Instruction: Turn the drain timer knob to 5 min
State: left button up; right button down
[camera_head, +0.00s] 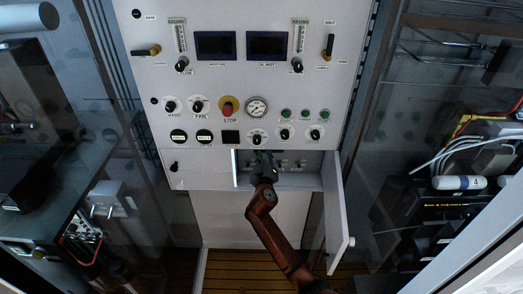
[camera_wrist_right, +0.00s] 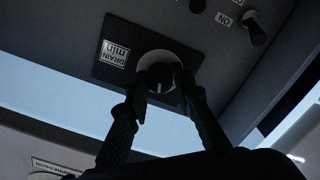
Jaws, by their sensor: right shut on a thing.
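The drain timer knob (camera_wrist_right: 160,70) is a round dark knob with a light rim and a pale mark on its face, set on a black plate (camera_wrist_right: 92,60). Its label (camera_wrist_right: 113,55) reads "DRAIN min" and appears upside down in the right wrist view. The pale mark points toward the bottom of that view; no minute numbers are readable. My right gripper (camera_wrist_right: 161,85) is shut on the knob, one finger on each side. In the head view my right gripper (camera_head: 264,165) reaches into the open compartment and hides the knob. My left gripper is not in view.
The compartment (camera_head: 310,181) has an open door (camera_head: 337,215) hinged at its right, beside my right arm. A toggle switch (camera_wrist_right: 254,28) labelled "ON" sits near the knob. The panel (camera_head: 205,100) above holds a red stop button (camera_head: 227,110), a gauge (camera_head: 257,107) and several knobs.

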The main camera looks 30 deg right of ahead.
jog(key=n, duration=0.2)
jog(key=n+p, duration=0.2)
jog(key=n, duration=0.1)
jog(key=shift+r+n, duration=0.25)
jog(key=shift+n, duration=0.05)
jog(key=shift+d+n+p, duration=0.15)
jog(key=shift+n+p, duration=1.1)
jog(key=shift+n, duration=0.95)
jog(key=shift+r, duration=0.1)
jog(key=c, duration=1.7)
grip_release()
jog(key=shift+s, duration=0.1)
jog(key=shift+o, duration=0.2)
jog(key=shift+f, duration=0.2)
